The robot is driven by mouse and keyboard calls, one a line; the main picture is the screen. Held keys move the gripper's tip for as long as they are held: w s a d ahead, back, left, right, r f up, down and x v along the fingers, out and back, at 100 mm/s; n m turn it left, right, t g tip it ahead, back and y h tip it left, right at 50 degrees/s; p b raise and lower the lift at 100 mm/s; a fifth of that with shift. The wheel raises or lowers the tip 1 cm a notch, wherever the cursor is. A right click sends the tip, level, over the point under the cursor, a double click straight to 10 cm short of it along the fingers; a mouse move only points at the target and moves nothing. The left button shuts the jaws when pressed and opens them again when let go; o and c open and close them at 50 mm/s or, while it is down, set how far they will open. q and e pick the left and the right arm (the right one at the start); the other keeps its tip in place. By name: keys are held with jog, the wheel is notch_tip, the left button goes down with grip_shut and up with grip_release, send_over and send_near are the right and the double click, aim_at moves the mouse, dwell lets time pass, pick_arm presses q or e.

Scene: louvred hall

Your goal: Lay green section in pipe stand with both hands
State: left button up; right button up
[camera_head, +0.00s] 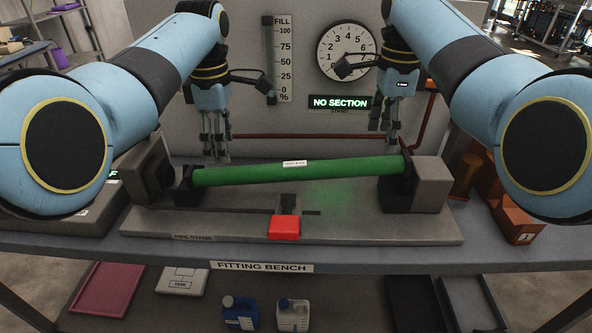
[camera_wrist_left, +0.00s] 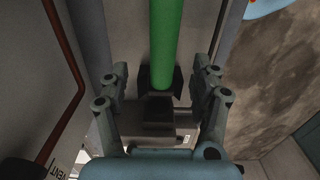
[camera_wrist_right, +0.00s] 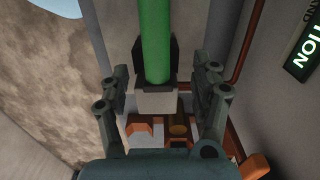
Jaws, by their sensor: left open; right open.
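The green section (camera_head: 300,172) lies across the pipe stand (camera_head: 340,227), its right end slightly higher in the head view. Its ends are at the black left cradle (camera_head: 184,192) and the black right cradle (camera_head: 396,188); I cannot tell whether either end is fully seated. My left gripper (camera_head: 217,154) is open above and behind the left part of the section. My right gripper (camera_head: 389,138) is open above the right part. In the left wrist view the green section (camera_wrist_left: 163,40) runs between the open fingers; the right wrist view shows the same (camera_wrist_right: 154,40).
A lit sign (camera_head: 340,103) reads "NO SECTION". A red block (camera_head: 284,228) sits at the stand's front middle. A dial (camera_head: 346,52) and fill gauge (camera_head: 284,60) are on the panel behind. Orange parts (camera_head: 512,222) stand right of the stand on the fitting bench (camera_head: 400,260).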

aim_at(226, 169)
pick_arm(q)
notch_tip(226, 169, down, 8)
jog(key=shift+s, duration=0.15)
pick_arm(e)
notch_tip(226, 169, down, 8)
jog(key=shift+s+f, duration=0.1)
jog(key=shift+s, duration=0.05)
pick_arm(q)
jog(key=shift+s, duration=0.15)
pick_arm(e)
jog(key=shift+s, duration=0.15)
pick_arm(q)
jog(key=shift+f, duration=0.1)
grip_shut()
pick_arm(e)
grip_shut()
